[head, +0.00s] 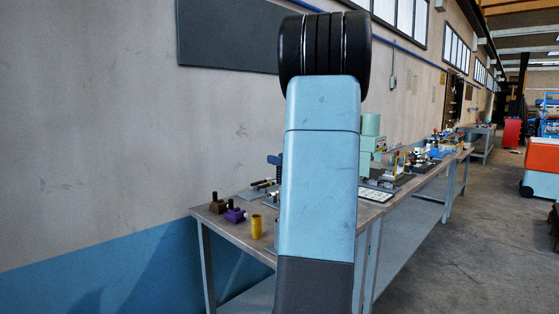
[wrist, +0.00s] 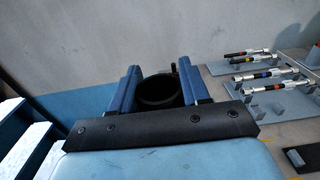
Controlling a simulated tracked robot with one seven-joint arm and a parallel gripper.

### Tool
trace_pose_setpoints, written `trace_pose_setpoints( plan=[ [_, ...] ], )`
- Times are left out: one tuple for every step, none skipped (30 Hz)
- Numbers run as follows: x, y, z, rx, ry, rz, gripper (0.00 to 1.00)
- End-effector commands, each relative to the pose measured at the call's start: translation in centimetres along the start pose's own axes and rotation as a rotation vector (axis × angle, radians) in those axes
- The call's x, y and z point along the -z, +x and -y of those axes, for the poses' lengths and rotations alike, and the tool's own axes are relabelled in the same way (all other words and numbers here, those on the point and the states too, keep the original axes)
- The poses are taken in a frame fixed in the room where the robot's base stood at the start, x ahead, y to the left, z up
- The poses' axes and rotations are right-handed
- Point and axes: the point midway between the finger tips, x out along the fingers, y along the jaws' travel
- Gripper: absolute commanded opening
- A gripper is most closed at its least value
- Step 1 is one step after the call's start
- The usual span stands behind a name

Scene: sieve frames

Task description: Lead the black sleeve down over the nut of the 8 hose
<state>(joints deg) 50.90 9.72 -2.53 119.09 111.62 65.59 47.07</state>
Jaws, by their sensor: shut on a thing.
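In the wrist view my gripper (wrist: 158,72) has its two blue fingers on either side of a black sleeve (wrist: 158,94), a short round tube with a dark open mouth. The fingers are shut on it. Several hoses with silver ends and coloured bands lie on grey stands at the right, such as an upper hose (wrist: 244,54) and a lower hose (wrist: 274,87). I cannot read any number, so I cannot tell which is the 8 hose. In the head view my arm hides the sleeve and most of the hoses; one dark hose (head: 262,184) shows left of it.
A brown block (head: 218,207), a purple block (head: 236,215) and a yellow cylinder (head: 256,227) stand on the near end of the grey bench (head: 212,218). The wall runs close behind it. More equipment, including a green machine (head: 370,130), stands farther along.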

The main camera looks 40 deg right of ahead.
Motion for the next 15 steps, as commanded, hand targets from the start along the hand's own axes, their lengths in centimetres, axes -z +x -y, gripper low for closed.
trace_pose_setpoints(
  plan=[
    [0.0,0.0,0.0,0.0,0.0,0.0,0.17],
    [0.0,0.01,0.0,0.0,0.0,0.0,0.17],
    [0.0,0.01,0.0,0.0,0.0,0.0,0.17],
    [0.0,0.01,-0.01,0.0,0.0,0.0,0.17],
    [0.0,0.01,-0.01,0.0,0.0,0.0,0.17],
    [0.0,0.01,0.0,0.0,0.0,0.0,0.17],
    [0.01,0.01,0.0,0.0,0.0,0.0,0.17],
    [0.02,0.01,0.0,0.0,0.0,0.0,0.17],
    [0.05,0.01,0.0,0.0,0.0,0.0,0.17],
    [0.08,0.01,0.0,0.0,0.0,0.0,0.17],
    [0.13,0.01,0.0,0.0,0.0,0.0,0.17],
    [0.2,0.01,0.0,0.0,0.0,0.0,0.17],
    [0.26,0.01,0.0,0.0,0.0,0.0,0.17],
    [0.33,0.01,0.01,0.0,0.0,0.0,0.17],
    [0.43,0.01,0.01,0.0,0.0,0.0,0.17]
  ],
)
